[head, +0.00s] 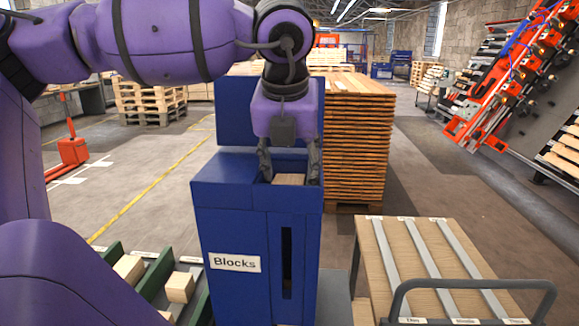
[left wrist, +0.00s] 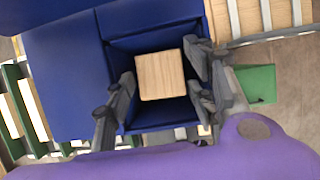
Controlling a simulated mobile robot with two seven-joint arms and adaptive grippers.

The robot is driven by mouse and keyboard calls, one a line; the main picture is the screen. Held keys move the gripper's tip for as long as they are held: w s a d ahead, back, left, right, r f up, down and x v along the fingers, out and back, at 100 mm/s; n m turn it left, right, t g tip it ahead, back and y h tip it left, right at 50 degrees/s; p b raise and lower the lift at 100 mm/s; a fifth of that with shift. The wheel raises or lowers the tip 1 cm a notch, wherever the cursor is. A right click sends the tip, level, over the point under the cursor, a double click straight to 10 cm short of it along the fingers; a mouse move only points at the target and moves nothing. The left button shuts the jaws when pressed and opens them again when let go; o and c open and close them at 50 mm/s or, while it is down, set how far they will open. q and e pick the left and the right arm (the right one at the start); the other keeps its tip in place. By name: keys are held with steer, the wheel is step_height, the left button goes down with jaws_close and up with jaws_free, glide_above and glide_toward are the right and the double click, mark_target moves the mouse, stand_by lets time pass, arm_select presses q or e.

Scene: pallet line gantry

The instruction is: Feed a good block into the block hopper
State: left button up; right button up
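The blue block hopper (head: 232,225), labelled "Blocks", stands in the middle of the head view with a square opening in its top. A pale wooden block (head: 290,180) is in that opening; it also shows in the left wrist view (left wrist: 160,75), with its top face plain and no flaw visible. My left gripper (head: 290,174) points down over the opening. Its fingers are spread on either side of the block, with gaps between them and it in the left wrist view. How deep the block sits is hard to tell. My right gripper is out of view.
Wooden blocks (head: 180,287) lie between green rails at lower left. A cart (head: 400,262) with boards and metal strips stands at right. A tall stack of boards (head: 358,140) is behind the hopper. An orange-red gantry frame (head: 510,75) hangs at upper right.

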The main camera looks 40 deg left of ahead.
arm_select(q)
steer(key=shift+o, duration=1)
steer(key=v, duration=1.2)
steer(key=shift+w, duration=0.1)
